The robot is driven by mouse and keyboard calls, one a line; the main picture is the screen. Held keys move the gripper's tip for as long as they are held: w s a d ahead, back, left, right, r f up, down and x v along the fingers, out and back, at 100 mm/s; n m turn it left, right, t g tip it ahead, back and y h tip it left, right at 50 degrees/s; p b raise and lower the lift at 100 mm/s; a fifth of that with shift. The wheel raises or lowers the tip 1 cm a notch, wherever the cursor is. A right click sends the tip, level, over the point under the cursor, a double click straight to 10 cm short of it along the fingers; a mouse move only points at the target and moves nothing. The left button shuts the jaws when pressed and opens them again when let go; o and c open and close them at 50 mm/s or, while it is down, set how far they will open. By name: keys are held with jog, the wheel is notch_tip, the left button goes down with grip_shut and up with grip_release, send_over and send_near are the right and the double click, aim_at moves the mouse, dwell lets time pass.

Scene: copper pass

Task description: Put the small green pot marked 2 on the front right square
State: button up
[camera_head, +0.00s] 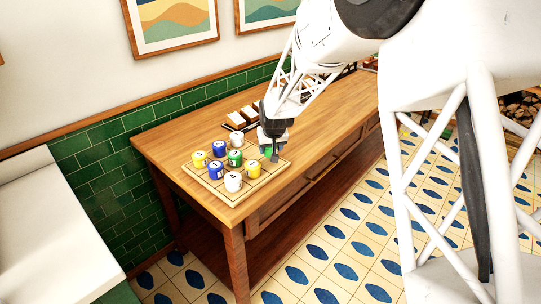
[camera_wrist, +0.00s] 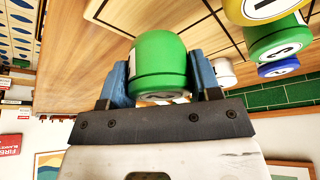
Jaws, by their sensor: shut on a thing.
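My gripper (camera_head: 270,152) is shut on a small green pot (camera_wrist: 160,62), whose rounded body shows between the two blue-grey fingers in the wrist view. In the head view this pot is partly hidden by my gripper, over the right part of the square-ruled board (camera_head: 208,188). I cannot tell whether it touches the board. Another green pot (camera_head: 235,159) stands on the board to its left; it also shows with a numeral in the wrist view (camera_wrist: 277,38).
Other pots stand close together on the board: yellow ones (camera_head: 254,169), blue ones (camera_head: 216,170) and white ones (camera_head: 233,182). The board's front right part looks bare. Behind my gripper lies a dark rack with pale blocks (camera_head: 236,121). The wooden table's (camera_head: 165,145) front edge is near the board.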

jog(key=shift+f, duration=0.1)
jog(key=shift+f, duration=1.65)
jog(key=shift+f, duration=0.15)
jog(key=o, duration=1)
jog(key=v, duration=1.2)
jog(key=shift+d, duration=0.1)
